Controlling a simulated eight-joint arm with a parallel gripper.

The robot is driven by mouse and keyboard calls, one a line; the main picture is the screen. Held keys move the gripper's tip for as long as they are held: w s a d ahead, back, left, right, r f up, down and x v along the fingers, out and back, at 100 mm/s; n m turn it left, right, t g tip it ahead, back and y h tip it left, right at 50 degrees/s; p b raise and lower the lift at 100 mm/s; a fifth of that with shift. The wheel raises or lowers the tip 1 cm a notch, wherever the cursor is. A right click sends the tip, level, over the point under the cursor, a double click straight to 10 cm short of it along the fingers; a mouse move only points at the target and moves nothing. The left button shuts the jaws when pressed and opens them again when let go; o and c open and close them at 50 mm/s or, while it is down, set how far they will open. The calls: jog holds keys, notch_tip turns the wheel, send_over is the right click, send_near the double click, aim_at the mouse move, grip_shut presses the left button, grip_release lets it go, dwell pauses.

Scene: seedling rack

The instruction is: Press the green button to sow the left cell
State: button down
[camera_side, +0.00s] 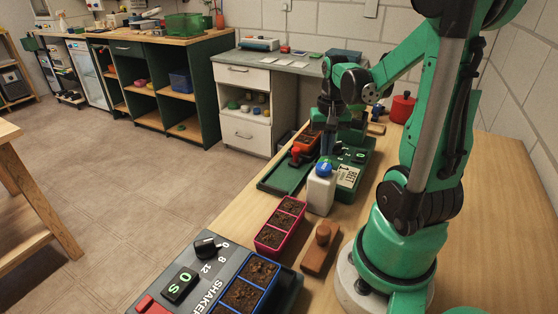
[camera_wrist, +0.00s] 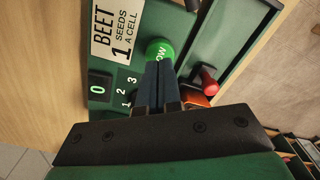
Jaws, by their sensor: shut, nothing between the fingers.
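The green button (camera_wrist: 160,48), lettered partly as "OW", is on the dark green sowing machine (camera_wrist: 180,22) in the wrist view. My gripper (camera_wrist: 158,68) is shut and empty, its fingertips over the button's lower edge. I cannot tell whether they touch it. In the side view my gripper (camera_side: 328,147) points down at the machine (camera_side: 361,158), and the button is hidden. An orange seedling tray (camera_side: 307,139) with soil sits beside the machine. In the wrist view only a bit of the tray (camera_wrist: 201,96) shows; its left cell is hidden. The machine's display (camera_wrist: 98,89) reads 0.
A red knob (camera_wrist: 207,78) stands close to my fingers. A blue-capped white bottle (camera_side: 321,194) stands before the machine. A pink tray (camera_side: 270,237), a wooden block (camera_side: 319,257) and the shaker (camera_side: 213,270) with a blue-rimmed tray are nearer. A red pot (camera_side: 402,108) is behind.

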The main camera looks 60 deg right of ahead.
jog(key=shift+f, duration=1.05)
jog(key=shift+r, duration=3.7)
jog(key=w+a+n+t, duration=0.3)
jog(key=a+n, duration=0.3)
jog(key=a, duration=0.4)
jog(key=w+a+r+n+t, duration=0.1)
jog(key=w+a+n+t, duration=0.3)
jog(key=a, duration=0.6)
jog(key=shift+w+a+n, duration=0.15)
jog(key=shift+w+n, duration=0.6)
jog(key=shift+n, duration=0.25)
